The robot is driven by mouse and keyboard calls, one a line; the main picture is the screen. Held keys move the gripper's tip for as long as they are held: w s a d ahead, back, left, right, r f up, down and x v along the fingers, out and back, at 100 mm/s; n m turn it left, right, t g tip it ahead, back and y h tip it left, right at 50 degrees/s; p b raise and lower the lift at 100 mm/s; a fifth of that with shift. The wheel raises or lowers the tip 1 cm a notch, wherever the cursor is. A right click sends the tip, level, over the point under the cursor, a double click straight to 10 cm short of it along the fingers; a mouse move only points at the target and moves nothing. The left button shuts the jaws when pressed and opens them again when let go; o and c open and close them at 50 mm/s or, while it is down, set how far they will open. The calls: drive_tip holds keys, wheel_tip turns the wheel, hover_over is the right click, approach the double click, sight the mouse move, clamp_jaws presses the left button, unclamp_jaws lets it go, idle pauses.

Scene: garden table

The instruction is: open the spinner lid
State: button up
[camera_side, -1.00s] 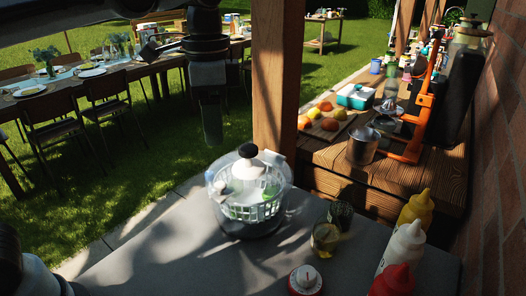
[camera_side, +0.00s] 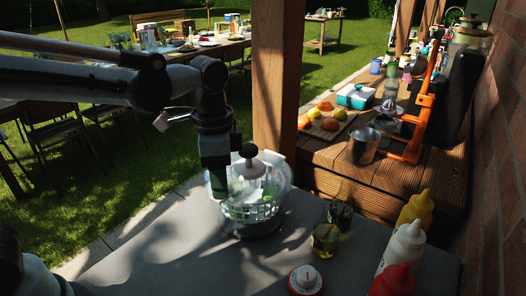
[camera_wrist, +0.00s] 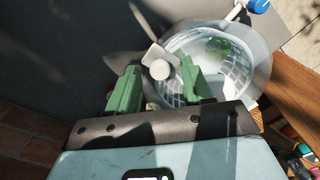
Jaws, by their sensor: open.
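The lid appears seated on the bowl. My gripper (camera_side: 219,188) is lowered at the spinner's left side and overlaps the lid in the side view; contact cannot be told there. In the wrist view, my gripper (camera_wrist: 155,82) has its green fingers apart, with a pale round part (camera_wrist: 160,69) showing between and just beyond them. The spinner (camera_wrist: 222,60) fills the upper right there, partly hidden by the right finger.
The front middle of the grey table (camera_side: 190,265) is clear.

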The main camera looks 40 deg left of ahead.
clamp_jaws()
idle(0.3)
drive_tip(key=w+r+g, duration=0.4)
drive_tip(key=r, duration=0.3)
drive_tip(key=shift+g, duration=0.3)
idle(0.4)
unclamp_jaws()
drive_tip(key=shift+s, duration=0.1)
drive_tip(key=v, duration=0.7)
drive_tip(key=shift+r, duration=0.25)
